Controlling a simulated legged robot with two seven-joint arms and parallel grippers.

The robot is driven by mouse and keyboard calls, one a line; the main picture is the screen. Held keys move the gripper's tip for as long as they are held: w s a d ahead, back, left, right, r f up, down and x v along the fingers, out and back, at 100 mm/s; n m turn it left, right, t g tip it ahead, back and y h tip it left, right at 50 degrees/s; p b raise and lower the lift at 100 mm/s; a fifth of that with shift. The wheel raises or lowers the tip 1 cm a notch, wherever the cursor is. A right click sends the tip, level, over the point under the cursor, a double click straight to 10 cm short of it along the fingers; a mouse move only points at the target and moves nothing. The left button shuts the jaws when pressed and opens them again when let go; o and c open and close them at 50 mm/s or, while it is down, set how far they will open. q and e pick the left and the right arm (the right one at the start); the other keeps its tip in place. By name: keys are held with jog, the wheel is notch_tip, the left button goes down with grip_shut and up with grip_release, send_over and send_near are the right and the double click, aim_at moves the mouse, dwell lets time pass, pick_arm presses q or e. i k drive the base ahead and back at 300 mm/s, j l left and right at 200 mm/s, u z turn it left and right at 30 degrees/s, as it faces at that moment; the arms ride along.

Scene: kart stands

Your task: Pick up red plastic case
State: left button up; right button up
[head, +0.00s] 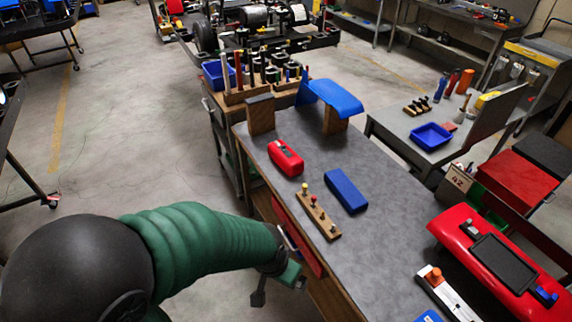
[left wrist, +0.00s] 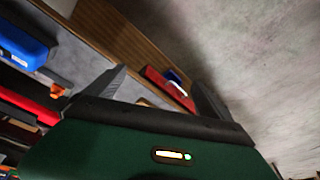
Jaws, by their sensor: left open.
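The red plastic case (head: 286,158) lies on the grey top of the workbench (head: 385,235), near its left edge. It has a dark patch on top. My left gripper (head: 279,291) is beside the near left side of the bench, outside its edge and well apart from the case. Its two fingers are spread and empty, as the left wrist view (left wrist: 160,78) also shows. I cannot make out the red case for certain in the left wrist view. My right gripper is not in view.
A blue case (head: 346,191) and a wooden peg block (head: 318,216) lie near the red case. A blue curved panel (head: 331,97) on wooden blocks stands at the bench's far end. A red panel (head: 297,236) is on the bench's side. Open floor lies left.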

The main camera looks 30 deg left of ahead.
aim_at(291, 163)
jog(key=i+j, duration=0.25)
jog(key=j, duration=0.2)
jog(key=i+j+z, duration=0.15)
jog(key=j, duration=0.35)
jog(key=i+j, duration=0.3)
jog(key=j, duration=0.15)
jog(key=i+j+z, duration=0.1)
jog(key=j, duration=0.4)
jog(key=i+j, duration=0.3)
jog(key=j, duration=0.25)
jog(key=i+j+z, duration=0.15)
jog(key=j, duration=0.35)
jog(key=i+j, duration=0.2)
jog(key=j, duration=0.3)
jog(key=i+j+z, duration=0.1)
jog(key=j, duration=0.45)
jog(key=i, duration=0.05)
